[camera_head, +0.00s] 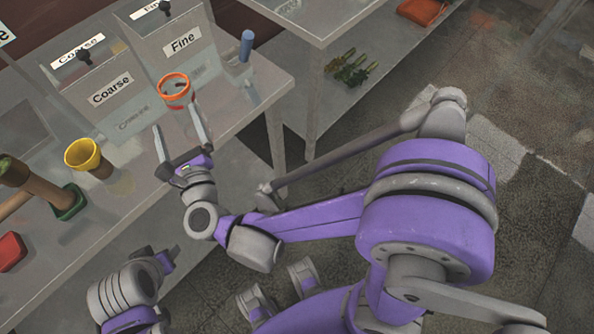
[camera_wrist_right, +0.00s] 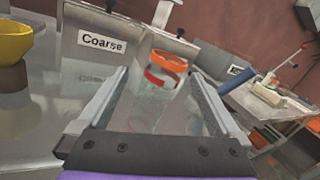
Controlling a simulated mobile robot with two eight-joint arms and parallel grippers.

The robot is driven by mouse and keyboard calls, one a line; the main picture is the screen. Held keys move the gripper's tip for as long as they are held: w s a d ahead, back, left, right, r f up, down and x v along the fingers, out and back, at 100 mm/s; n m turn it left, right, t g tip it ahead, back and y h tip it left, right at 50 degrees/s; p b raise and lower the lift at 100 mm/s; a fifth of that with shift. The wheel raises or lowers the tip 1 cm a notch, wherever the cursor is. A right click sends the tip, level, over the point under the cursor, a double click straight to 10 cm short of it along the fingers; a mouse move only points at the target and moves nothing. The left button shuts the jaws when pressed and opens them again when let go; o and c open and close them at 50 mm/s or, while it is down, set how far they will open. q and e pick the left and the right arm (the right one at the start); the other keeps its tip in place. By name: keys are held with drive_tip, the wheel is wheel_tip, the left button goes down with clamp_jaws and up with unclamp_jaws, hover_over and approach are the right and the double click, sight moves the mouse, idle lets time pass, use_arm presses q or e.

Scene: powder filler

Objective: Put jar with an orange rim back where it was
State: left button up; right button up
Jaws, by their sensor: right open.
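The clear jar with an orange rim (camera_head: 174,85) stands upright on the metal table, in front of the bin labelled Fine. It also shows in the right wrist view (camera_wrist_right: 162,77), with a red mark on its side. My right gripper (camera_head: 174,117) is open, its two fingers pointing at the jar. In the right wrist view the jar appears between the fingers (camera_wrist_right: 158,75), with space visible on both sides. I cannot tell how far the fingertips reach past its near side.
Bins labelled Coarse (camera_head: 112,92) and Fine (camera_head: 182,42) stand behind. A yellow funnel-like cup (camera_head: 82,153) is left of the gripper. A blue-topped cylinder (camera_head: 246,46) stands right of the jar. A green-based wooden-handled object (camera_head: 70,204) is further left. The table's front edge passes beneath my right gripper.

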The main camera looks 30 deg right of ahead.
drive_tip(key=s+d+f+n+g, duration=0.4)
drive_tip(key=s+d+n, duration=0.2)
drive_tip(key=n, duration=0.5)
drive_tip(key=s+d+f+n+g+y, duration=0.1)
drive_tip(key=s+d+f+n+g, duration=0.3)
drive_tip(key=s+d+n, duration=0.3)
drive_tip(key=s+d+f+n+g, duration=0.4)
drive_tip(key=s+d+n, duration=0.3)
drive_tip(key=n, duration=0.8)
drive_tip(key=shift+d+f+n+g, duration=0.2)
drive_tip(key=shift+f+n+g, duration=0.15)
drive_tip(key=shift+g, duration=0.55)
